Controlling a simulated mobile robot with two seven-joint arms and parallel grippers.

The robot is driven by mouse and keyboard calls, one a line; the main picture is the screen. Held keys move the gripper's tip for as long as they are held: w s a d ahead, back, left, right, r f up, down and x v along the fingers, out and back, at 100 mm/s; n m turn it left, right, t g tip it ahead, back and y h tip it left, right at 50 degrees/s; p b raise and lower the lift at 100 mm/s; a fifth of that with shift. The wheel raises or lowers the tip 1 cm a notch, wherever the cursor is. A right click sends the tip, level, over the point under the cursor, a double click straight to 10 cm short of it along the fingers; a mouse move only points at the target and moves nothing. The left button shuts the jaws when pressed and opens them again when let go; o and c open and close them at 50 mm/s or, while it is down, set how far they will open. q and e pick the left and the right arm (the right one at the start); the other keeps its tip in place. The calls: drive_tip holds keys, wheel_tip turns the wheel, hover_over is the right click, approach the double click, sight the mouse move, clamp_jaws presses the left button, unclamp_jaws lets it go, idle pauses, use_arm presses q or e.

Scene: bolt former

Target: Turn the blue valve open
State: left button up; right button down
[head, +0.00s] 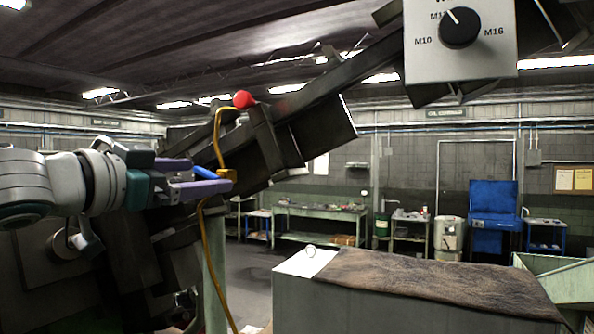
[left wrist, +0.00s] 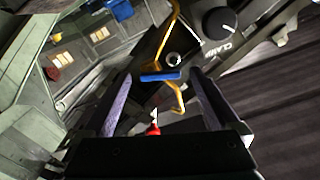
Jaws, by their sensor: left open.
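The blue valve is a blue lever handle (head: 205,173) on a small brass body (head: 228,175) in a thin yellow pipe. In the left wrist view the blue handle (left wrist: 160,77) lies crosswise just beyond my fingertips. My left gripper (head: 212,175) is open, with purple-faced fingers pointing right toward the valve. In the head view the handle shows between the two fingers and partly hides behind the lower one. In the left wrist view the fingers (left wrist: 158,85) stand on either side of the handle, with no contact visible. My right gripper is not in view.
The yellow pipe (head: 207,240) runs up past a red knob (head: 243,99) beside the dark machine frame (head: 320,90). A dial panel (head: 485,60) hangs at upper right. A grey cabinet with a brown mat (head: 430,280) stands at lower right. Workbenches (head: 320,212) line the back wall.

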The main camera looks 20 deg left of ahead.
use_arm(q)
drive_tip(key=c, duration=1.4)
drive_tip(key=shift+m, duration=0.3)
drive_tip(key=shift+r+m, duration=0.25)
drive_tip(key=shift+m, duration=0.95)
drive_tip(key=m, duration=0.4)
drive_tip(key=shift+d+r+m, duration=0.2)
drive_tip(key=shift+d+m, duration=0.05)
drive_tip(key=shift+m, duration=0.05)
drive_tip(key=m, duration=0.3)
drive_tip(key=shift+d, duration=0.2)
drive_tip(key=shift+d+r+m, duration=0.1)
drive_tip(key=shift+d+m, duration=0.1)
drive_tip(key=shift+m, duration=1.6)
